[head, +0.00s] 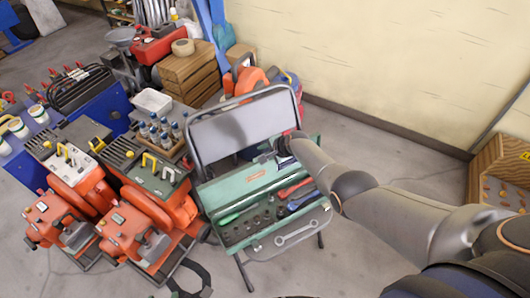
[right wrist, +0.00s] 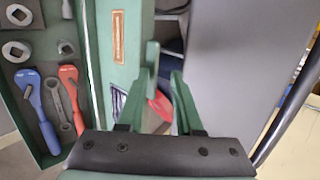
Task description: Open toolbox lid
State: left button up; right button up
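The green toolbox (head: 232,238) sits on the seat of a folding chair. Its lid (head: 228,193) stands raised toward the chair back, so the sockets, wrenches and red and blue tools inside show. In the right wrist view the lid (right wrist: 112,75) is the green panel with an orange-framed label, left of the fingers. My right gripper (head: 279,157) is at the lid's right end, beside its upper edge. In the right wrist view its green fingers (right wrist: 165,62) stand apart with a gap between them; I cannot tell whether they touch the lid. My left gripper is not in view.
The grey chair back (head: 240,128) rises close behind the lid. Orange machines (head: 130,230) stand left of the chair. A wooden crate (head: 188,72) and a tray of bottles (head: 160,135) are behind. Bare floor lies right of the chair, with a wooden box (head: 487,180) at the far right.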

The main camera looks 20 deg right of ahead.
jog(key=shift+s+f, duration=0.25)
jog(key=shift+f, duration=0.05)
jog(key=shift+w+d+r+p, duration=0.1)
jog(key=shift+w+r+p, duration=0.25)
jog(key=shift+r, duration=0.3)
jog(key=shift+w+d+r+p, duration=0.1)
jog(key=shift+r+p, duration=0.4)
jog(key=shift+r, duration=0.15)
jog(key=shift+w+r+p, duration=0.25)
jog(key=shift+r+p, duration=0.15)
jog(key=shift+r, duration=0.25)
notch_tip(320, 180, up, 10)
jog(key=w+d+p, duration=0.1)
jog(key=w+p, duration=0.1)
jog(key=p, duration=0.2)
jog(key=shift+r+p, duration=0.25)
jog(key=shift+p, duration=0.1)
jog(key=shift+d, duration=0.1)
jog(key=shift+s, duration=0.1)
jog(key=v, duration=1.2)
jog(key=shift+r, duration=0.25)
jog(key=shift+s, duration=0.1)
